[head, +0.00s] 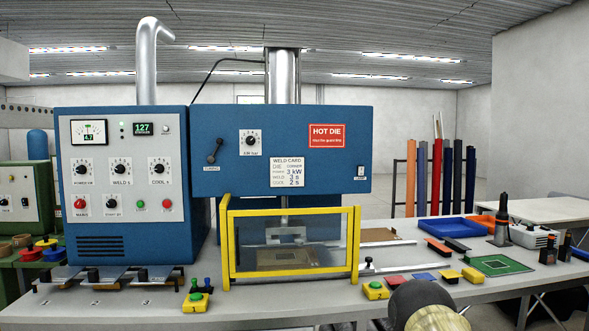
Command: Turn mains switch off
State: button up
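The mains switch (80,203) is a small red rotary knob on a pale plate, labelled MAINS. It sits at the lower left of the light grey control panel (104,239) on the blue welder cabinet (75,258). Its exact pointer position is too small to read. A black knob stands just right of it, then a green and a red button. The meter (89,131) above shows a lit reading, and a display (143,129) reads 127. A dark rounded part, probably of my arm, shows at the bottom right of centre. My gripper's fingers are not seen.
A yellow-framed guard (233,245) stands under the blue press head (280,180). Clamps line the bench (130,308) below the panel, with a green-button yellow box (196,301) to their right. A green machine (22,200) stands left. The space before the mains switch looks clear.

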aim_at(80, 204)
jog(key=z, duration=0.15)
jog(key=k, duration=0.4)
jog(key=u, duration=1.4)
jog(key=i, duration=2.15)
jog(key=z, duration=0.55)
